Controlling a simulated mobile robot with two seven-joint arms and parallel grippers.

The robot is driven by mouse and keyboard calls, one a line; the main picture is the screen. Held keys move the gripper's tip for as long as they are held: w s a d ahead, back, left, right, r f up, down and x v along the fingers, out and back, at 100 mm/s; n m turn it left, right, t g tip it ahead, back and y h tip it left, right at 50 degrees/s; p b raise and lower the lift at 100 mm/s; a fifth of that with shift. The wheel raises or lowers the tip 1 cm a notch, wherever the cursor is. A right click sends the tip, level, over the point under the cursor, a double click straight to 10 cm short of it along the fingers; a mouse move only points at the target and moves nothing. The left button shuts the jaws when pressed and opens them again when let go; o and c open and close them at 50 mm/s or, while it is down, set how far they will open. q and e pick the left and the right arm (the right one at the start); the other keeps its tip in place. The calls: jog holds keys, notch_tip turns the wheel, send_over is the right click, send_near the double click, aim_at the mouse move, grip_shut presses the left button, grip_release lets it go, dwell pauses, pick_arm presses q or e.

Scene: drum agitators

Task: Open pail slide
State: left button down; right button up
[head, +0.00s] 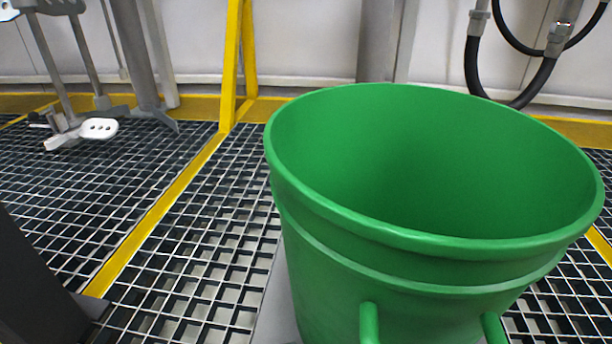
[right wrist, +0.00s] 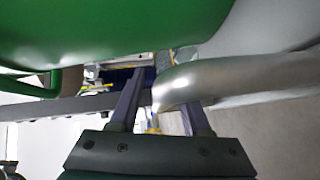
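A large green pail (head: 430,270) fills the right half of the head view, its open top facing up and its inside looking empty. In the right wrist view its green side (right wrist: 110,25) spans the top left, with a green handle (right wrist: 35,90) below it. My right gripper (right wrist: 162,95) is open below the pail. A curved silver tube (right wrist: 230,78) comes in from the right, and its end lies across the space between the fingers, covering part of the right finger. I cannot tell whether they touch. No slide is clearly identifiable. My left gripper is not in view.
Dark floor grating (head: 190,240) with yellow edging (head: 160,210) surrounds the pail. A yellow frame (head: 232,60) stands behind it to the left. Grey shafts with a white paddle (head: 98,128) hang at the far left. Black hoses (head: 475,70) hang at the back right.

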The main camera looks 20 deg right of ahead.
jog(key=p+v, duration=0.2)
jog(key=v, duration=0.8)
jog(key=shift+r, duration=0.1)
dwell(0.4)
